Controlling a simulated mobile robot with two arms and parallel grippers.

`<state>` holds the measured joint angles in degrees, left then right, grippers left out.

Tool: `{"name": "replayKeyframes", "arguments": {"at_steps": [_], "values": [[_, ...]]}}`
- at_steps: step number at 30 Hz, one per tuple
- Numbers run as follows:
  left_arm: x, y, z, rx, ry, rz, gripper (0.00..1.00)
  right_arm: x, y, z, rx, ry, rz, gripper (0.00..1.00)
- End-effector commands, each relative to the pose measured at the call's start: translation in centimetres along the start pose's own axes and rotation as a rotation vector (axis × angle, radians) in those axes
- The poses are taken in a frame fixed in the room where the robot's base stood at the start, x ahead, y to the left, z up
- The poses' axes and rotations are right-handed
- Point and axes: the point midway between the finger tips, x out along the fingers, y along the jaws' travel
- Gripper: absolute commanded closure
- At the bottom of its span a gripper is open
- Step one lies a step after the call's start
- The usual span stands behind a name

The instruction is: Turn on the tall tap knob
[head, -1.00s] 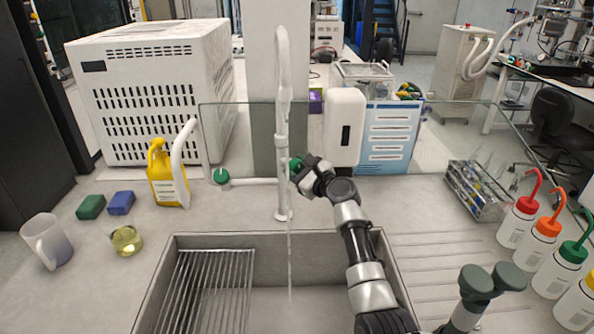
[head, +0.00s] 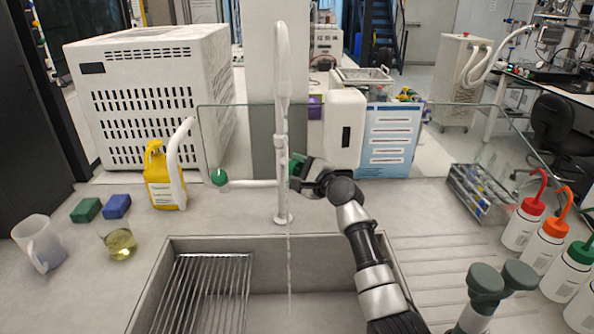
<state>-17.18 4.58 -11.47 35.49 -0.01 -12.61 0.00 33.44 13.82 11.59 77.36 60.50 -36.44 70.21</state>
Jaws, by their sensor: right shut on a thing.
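The tall white tap (head: 282,130) stands upright behind the sink (head: 270,243). A thin stream of water (head: 289,265) runs from it down into the basin. The tall tap's green knob (head: 294,165) is on its right side, partly hidden by my right gripper (head: 301,170). My right gripper is shut on this knob. A second green knob (head: 219,177) sits to the left on a lower, curved white tap (head: 180,150). My left gripper is not in view.
A wire rack (head: 205,290) lies in the sink's left part. A yellow bottle (head: 162,178), two sponges (head: 117,206), a beaker (head: 120,243) and a jug (head: 38,243) stand left. Wash bottles (head: 523,222) and a tube rack (head: 478,192) stand right. A glass screen rises behind.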

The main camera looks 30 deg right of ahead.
Motion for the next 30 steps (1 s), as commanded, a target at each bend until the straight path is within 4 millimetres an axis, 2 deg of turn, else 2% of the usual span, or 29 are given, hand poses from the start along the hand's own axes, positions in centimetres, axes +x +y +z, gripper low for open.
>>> {"name": "replayKeyframes", "arguments": {"at_steps": [13, 14, 18, 19, 30], "values": [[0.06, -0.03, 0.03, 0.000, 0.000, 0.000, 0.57, 0.01, 0.12, -0.02, -0.012, 0.000, 0.003, 0.78], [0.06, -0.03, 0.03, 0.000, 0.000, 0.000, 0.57, 0.00, 0.12, -0.02, -0.012, 0.000, 0.003, 0.53], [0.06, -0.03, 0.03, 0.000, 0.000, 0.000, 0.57, 0.01, 0.10, -0.01, -0.011, 0.000, 0.003, 0.31], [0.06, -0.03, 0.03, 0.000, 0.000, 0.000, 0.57, 0.01, 0.09, -0.01, -0.011, 0.000, 0.002, 0.29], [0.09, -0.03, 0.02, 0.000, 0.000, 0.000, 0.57, -0.63, 0.02, -0.04, -0.011, 0.000, 0.000, 0.29]]}}
